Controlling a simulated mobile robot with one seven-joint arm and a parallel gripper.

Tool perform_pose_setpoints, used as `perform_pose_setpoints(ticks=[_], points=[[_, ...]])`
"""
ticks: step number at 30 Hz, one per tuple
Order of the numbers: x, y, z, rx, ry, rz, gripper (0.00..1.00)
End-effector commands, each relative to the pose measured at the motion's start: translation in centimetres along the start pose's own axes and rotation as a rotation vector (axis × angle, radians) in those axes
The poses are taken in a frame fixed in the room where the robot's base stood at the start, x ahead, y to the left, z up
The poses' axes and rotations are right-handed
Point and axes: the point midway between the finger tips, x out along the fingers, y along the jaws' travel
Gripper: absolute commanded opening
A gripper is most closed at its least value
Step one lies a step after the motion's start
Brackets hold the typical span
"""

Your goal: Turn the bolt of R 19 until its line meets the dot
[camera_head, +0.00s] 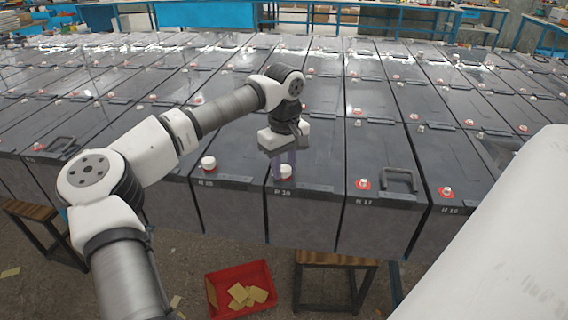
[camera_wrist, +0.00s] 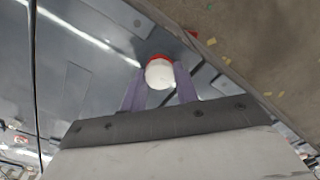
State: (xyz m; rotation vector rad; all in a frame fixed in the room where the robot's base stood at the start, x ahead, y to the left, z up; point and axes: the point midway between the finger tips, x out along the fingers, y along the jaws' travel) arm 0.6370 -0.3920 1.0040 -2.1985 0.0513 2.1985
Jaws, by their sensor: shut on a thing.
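My gripper (camera_head: 285,163) points down at the front edge of a dark battery (camera_head: 300,215) in the head view. Its purple fingers are shut on a white round bolt cap (camera_head: 286,172) with a red ring under it. In the wrist view the white cap (camera_wrist: 159,75) sits between the fingertips, with red showing at its upper edge. No line or dot can be made out on it. The label by the gripped bolt is too small to read surely.
Rows of dark batteries fill the space behind. To the right stand more bolts, one at a battery marked 17 (camera_head: 363,184) and another farther right (camera_head: 447,191), and a raised black handle (camera_head: 399,180). A red bin (camera_head: 213,293) and a stool (camera_head: 336,259) are on the floor in front.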

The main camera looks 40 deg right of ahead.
Motion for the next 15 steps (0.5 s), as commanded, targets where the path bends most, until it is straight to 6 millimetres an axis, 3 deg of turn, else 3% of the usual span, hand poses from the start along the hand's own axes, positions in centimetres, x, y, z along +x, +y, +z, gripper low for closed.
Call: perform_pose_setpoints(ticks=[15], points=[[-0.09, 0.08, 0.06, 0.051, 0.000, 0.002, 0.07]])
